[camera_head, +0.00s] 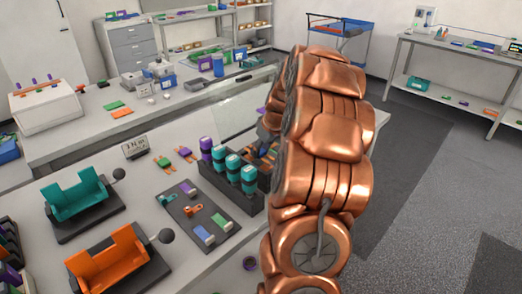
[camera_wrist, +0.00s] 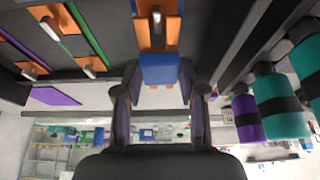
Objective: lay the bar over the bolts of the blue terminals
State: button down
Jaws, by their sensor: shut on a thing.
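My gripper (camera_wrist: 159,78) shows in the wrist view with its two dark fingers shut on the blue end of a bar (camera_wrist: 160,68). The bar's copper-coloured part (camera_wrist: 144,34) reaches up the picture from the blue end. A grey metal bolt (camera_wrist: 156,20) shows at the copper part; I cannot tell whether it passes through the bar. Copper-coloured terminals with bolts (camera_wrist: 91,66) lie to the left; their marking as blue is not clear. In the head view my arm hides the gripper and the held bar.
Teal cells (camera_head: 233,165) and a purple cell (camera_head: 206,147) stand in a dark rack; a purple cell (camera_wrist: 248,118) is right of my fingers. Loose purple-ended (camera_head: 184,152) and green-ended (camera_head: 163,163) pieces and a dark mat (camera_head: 180,222) lie left. Teal (camera_head: 77,197) and orange (camera_head: 107,255) holders stand farther left.

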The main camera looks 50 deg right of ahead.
jog(key=shift+f, duration=0.15)
jog(key=shift+f+b, duration=0.7)
jog(key=shift+f+b, duration=0.6)
jog(key=shift+b, duration=0.4)
dwell(0.8)
jog(key=c, duration=0.6)
grip_release()
jog(key=v, duration=1.2)
